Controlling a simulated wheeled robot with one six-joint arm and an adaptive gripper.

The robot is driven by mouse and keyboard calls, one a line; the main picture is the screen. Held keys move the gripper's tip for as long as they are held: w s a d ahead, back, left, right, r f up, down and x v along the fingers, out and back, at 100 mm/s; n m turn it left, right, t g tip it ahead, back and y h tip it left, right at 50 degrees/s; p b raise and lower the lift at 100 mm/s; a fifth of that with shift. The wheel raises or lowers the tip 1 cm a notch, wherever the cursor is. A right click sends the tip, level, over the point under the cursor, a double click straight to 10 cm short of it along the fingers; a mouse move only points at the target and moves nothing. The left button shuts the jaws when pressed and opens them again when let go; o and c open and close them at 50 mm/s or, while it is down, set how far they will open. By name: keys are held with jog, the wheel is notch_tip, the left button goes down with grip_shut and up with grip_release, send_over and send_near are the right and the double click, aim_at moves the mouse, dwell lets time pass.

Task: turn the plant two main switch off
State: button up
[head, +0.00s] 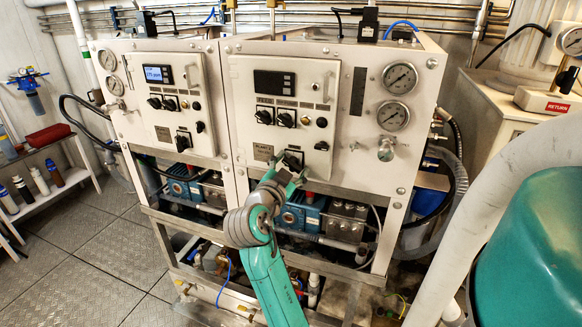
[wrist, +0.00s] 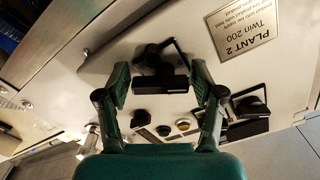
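The plant two main switch (head: 293,158) is a black rotary handle low on the right-hand panel, beside the PLANT 2 label plate (head: 263,152). In the wrist view the black switch (wrist: 160,84) shows between my fingers, and the plate (wrist: 258,36) reads upside down at upper right. My gripper (head: 283,176) is at the panel's lower edge in the head view and partly overlaps the switch. In the wrist view my gripper (wrist: 160,75) is open, one finger on each side of the switch, with gaps visible. Whether the fingertips reach the switch's depth is unclear.
Two more black knobs (head: 275,118) and a dark display (head: 274,84) are above on the same panel. The left panel has a lit display (head: 158,75). Gauges (head: 399,78) are at right. Blue pumps (head: 304,215) and pipes sit below my gripper.

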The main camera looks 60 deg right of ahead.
jog(key=c, duration=0.6)
jog(key=shift+c, duration=0.2)
jog(key=shift+n, duration=0.3)
jog(key=shift+s+r+n, duration=0.1)
jog(key=shift+n, duration=2.5)
jog(key=o, duration=1.2)
jog(key=shift+c, duration=0.2)
